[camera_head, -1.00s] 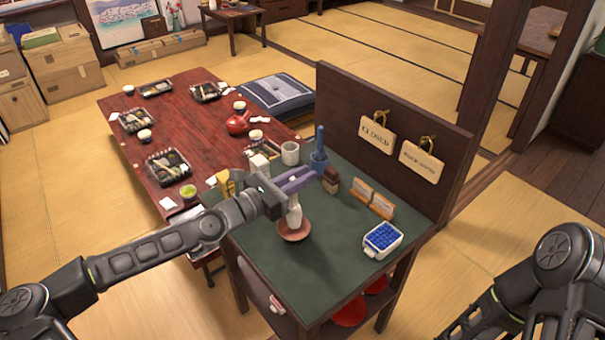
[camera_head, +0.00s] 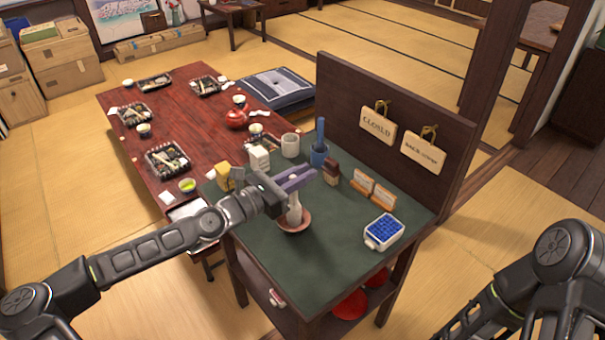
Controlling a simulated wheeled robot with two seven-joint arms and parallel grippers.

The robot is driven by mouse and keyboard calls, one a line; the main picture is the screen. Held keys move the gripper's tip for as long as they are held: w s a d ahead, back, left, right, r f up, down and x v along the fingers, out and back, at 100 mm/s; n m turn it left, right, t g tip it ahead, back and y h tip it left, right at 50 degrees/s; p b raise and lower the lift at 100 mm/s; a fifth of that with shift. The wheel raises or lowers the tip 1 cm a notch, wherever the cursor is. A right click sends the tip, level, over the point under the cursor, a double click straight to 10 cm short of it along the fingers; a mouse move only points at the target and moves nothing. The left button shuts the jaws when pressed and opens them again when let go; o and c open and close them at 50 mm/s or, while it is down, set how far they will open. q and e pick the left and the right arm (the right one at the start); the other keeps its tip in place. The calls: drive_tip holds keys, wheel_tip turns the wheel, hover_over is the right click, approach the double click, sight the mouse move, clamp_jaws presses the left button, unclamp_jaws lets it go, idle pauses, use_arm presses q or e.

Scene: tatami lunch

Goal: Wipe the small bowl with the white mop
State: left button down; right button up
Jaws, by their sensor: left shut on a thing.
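The small bowl (camera_head: 284,227) is reddish brown and sits on the green top of the counter. The white mop (camera_head: 294,209) stands roughly upright with its lower end in the bowl. My left gripper (camera_head: 297,181) is shut on the upper part of the mop, just above the bowl. Its fingers hide the mop's top, and the mop's head inside the bowl is partly hidden by the rim. My right arm shows at the lower right, but its gripper is not in view.
The counter (camera_head: 330,255) also bears a white container with blue contents (camera_head: 384,232), small wooden signs (camera_head: 373,191), a blue cup (camera_head: 319,155) and a pale cup (camera_head: 290,145). A dark upright panel (camera_head: 450,130) closes its back. The counter's front part is clear.

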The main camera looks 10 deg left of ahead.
use_arm(q)
drive_tip(key=shift+f+b, duration=0.5)
drive_tip(key=shift+f, duration=0.2)
idle(0.5)
drive_tip(key=shift+r, duration=0.1)
drive_tip(key=n+t+y+p, duration=0.2)
drive_tip(key=n+y+p, duration=0.1)
drive_tip(key=y+p, duration=0.1)
drive_tip(key=n+t+y+p, duration=0.2)
drive_tip(key=n+y+p, duration=0.2)
drive_tip(key=y, duration=0.2)
idle(0.4)
